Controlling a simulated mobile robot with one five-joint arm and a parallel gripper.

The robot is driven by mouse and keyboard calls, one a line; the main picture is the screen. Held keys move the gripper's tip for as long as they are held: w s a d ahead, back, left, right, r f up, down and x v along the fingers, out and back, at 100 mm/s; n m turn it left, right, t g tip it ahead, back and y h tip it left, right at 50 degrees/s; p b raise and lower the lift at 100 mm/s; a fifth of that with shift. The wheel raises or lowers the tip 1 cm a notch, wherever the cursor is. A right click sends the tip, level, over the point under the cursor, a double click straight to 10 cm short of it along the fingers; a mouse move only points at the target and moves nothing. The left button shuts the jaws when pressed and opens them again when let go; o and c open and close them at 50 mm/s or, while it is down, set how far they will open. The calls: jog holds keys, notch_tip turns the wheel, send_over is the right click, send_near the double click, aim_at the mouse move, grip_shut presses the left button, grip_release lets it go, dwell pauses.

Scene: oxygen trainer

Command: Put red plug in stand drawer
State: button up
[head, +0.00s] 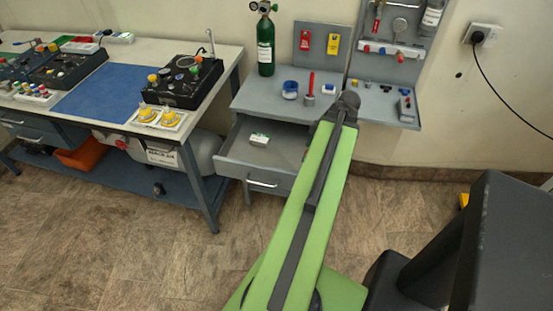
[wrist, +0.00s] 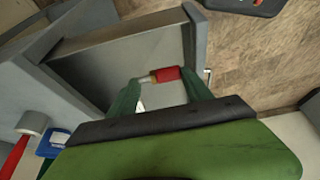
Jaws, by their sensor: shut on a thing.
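The red plug (wrist: 168,74), with a metal tip on its left side, shows in the wrist view between the fingertips of my gripper (wrist: 158,80). The gripper is shut on it. The stand drawer (head: 286,148) is pulled open under the grey stand in the head view. In the wrist view, the plug appears over the grey drawer (wrist: 105,62); I cannot tell its height or whether it touches the drawer. In the head view, my green arm hides the gripper and plug and covers the drawer's right part.
A small white-and-green box (head: 259,139) lies in the drawer. A workbench (head: 218,80) stands left. Floor in front is clear.

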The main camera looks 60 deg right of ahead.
jog(key=b, duration=0.7)
send_over(278, 161)
jog(key=s, duration=0.1)
jog(key=f, duration=0.6)
jog(key=shift+s+d+f, duration=0.1)
jog(key=shift+d+f, duration=0.15)
jog(key=shift+f, duration=0.1)
notch_tip(278, 161, down, 4)
jog(key=b, duration=0.4)
jog(key=shift+f, duration=0.2)
jog(key=shift+r, duration=0.25)
jog(key=shift+f, duration=0.25)
jog(key=o, duration=1.4)
jog(key=shift+r, duration=0.1)
jog(key=shift+c, duration=0.2)
